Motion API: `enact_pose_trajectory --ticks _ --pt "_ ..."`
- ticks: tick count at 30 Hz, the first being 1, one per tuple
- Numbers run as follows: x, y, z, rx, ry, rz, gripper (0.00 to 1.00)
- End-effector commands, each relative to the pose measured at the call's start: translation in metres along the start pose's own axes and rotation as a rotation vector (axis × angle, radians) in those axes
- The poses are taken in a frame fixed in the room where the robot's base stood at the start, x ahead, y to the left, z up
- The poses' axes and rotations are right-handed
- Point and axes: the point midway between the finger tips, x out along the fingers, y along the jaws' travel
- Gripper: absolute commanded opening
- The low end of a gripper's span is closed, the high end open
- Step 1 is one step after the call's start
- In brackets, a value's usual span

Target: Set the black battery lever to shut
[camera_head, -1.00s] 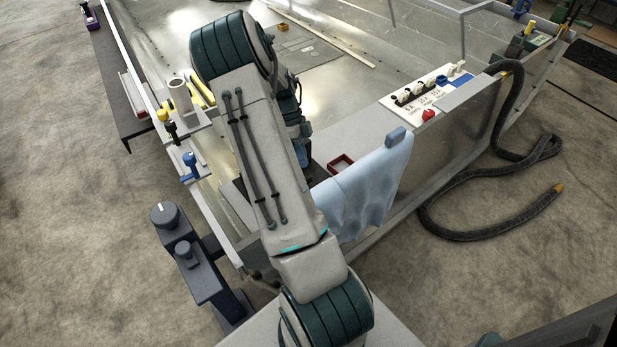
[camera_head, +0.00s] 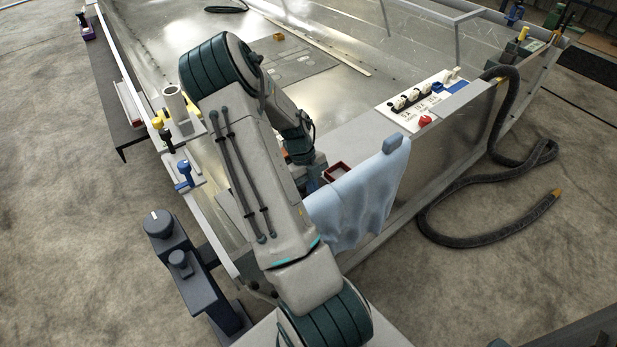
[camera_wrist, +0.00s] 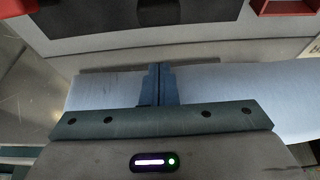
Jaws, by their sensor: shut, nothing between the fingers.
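A small lever with a black handle (camera_head: 168,140) stands on the left side wall of the hull in the head view, between a yellow-handled lever (camera_head: 158,120) and a blue-handled lever (camera_head: 184,172). I cannot read any label on it or tell its setting. My gripper is mostly hidden behind my arm in the head view, well to the right of the black lever. In the wrist view my gripper (camera_wrist: 158,70) has its two blue fingers together with nothing between them, above a light blue cloth (camera_wrist: 230,85). The black lever is not in the wrist view.
The blue cloth (camera_head: 360,190) hangs over the near edge of the hull beside a red tray (camera_head: 337,171). A white switch panel (camera_head: 410,100) with a red knob (camera_head: 425,121) lies to the right. A dark hose (camera_head: 470,225) lies on the floor.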

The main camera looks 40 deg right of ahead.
Motion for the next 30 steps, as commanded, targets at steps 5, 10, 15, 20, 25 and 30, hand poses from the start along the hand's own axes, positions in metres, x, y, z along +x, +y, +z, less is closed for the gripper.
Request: enact_pose_trajectory --ticks 5,10,15,20,25,30 --pt "0.002 0.000 0.021 -0.003 -0.002 -0.002 0.00" --pt "-0.004 0.000 0.035 -0.002 -0.002 -0.001 0.00" --pt "-0.005 0.000 0.038 -0.002 -0.001 0.001 0.00" --pt "-0.005 0.000 0.038 -0.002 -0.001 0.000 0.00" --pt "-0.007 0.000 0.040 -0.003 0.000 -0.001 0.00" --pt "-0.015 0.000 0.056 -0.004 0.001 -0.003 0.00"
